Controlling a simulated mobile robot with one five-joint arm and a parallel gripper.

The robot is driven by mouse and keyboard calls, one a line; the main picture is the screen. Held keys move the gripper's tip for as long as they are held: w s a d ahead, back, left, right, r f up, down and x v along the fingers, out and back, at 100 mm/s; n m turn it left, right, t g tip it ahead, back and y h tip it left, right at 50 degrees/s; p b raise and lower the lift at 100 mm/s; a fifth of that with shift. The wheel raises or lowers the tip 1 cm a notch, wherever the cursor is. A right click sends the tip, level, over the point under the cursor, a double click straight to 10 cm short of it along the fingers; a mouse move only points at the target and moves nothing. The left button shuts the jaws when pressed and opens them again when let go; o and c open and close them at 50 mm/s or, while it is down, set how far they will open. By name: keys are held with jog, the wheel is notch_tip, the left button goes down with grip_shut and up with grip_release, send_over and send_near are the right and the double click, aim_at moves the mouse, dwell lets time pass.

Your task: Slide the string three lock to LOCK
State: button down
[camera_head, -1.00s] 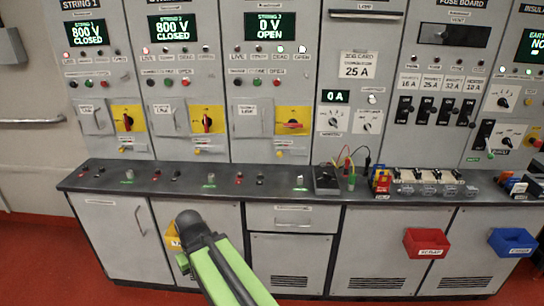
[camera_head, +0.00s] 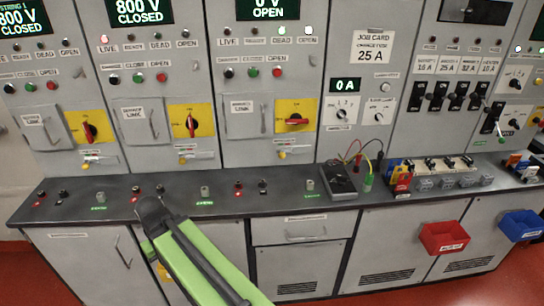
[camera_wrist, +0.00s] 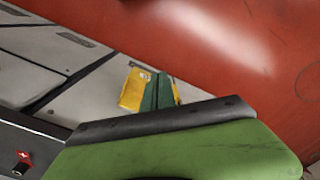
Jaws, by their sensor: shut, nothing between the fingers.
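The string three panel is under the screen reading 0 V OPEN (camera_head: 268,10) in the head view. Its red rotary handle (camera_head: 297,121) lies level on a yellow plate. Below that plate is a small yellow lock slide (camera_head: 282,154) beside a white label; its lettering is too small to read.
The dark counter (camera_head: 110,208) with small knobs and switches runs below the panels. A black meter with leads (camera_head: 340,182) stands on it. Red (camera_head: 444,238) and blue (camera_head: 521,226) bins hang on the cabinet fronts. Red floor is clear in front.

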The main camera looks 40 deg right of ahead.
jog(key=w+d+r+t+h+b, duration=0.1)
jog(key=w+d+r+h, duration=0.1)
jog(key=d, duration=0.6)
jog(key=w+d+r+n+t+h+b, duration=0.1)
jog(key=w+d+r+t+h+b, duration=0.1)
jog(key=w+d+h, duration=0.3)
jog(key=w+d+r+t+h+b, duration=0.1)
jog(key=w+d+r+t+h, duration=0.1)
jog(key=d, duration=0.9)
jog(key=shift+w+r+h, duration=0.25)
jog(key=shift+w+h, duration=0.15)
jog(key=shift+w, duration=0.15)
jog(key=shift+w+r+h, duration=0.25)
jog(key=shift+w+h, duration=0.15)
jog(key=shift+w, duration=0.15)
jog(key=d, duration=0.2)
jog(key=d+r+h+b, duration=0.1)
jog(key=d, duration=0.1)
jog(key=d+r+n+h+b, duration=0.1)
jog(key=d, duration=0.1)
jog(key=shift+w+d+r+t, duration=0.1)
jog(key=shift+r+t, duration=0.1)
jog(key=shift+t, duration=0.2)
jog(key=s+d+r+h+b, duration=0.2)
jog(key=s+d+h+b, duration=0.1)
jog(key=d, duration=0.7)
jog(key=shift+s+g, duration=0.4)
jog(key=shift+d, duration=0.15)
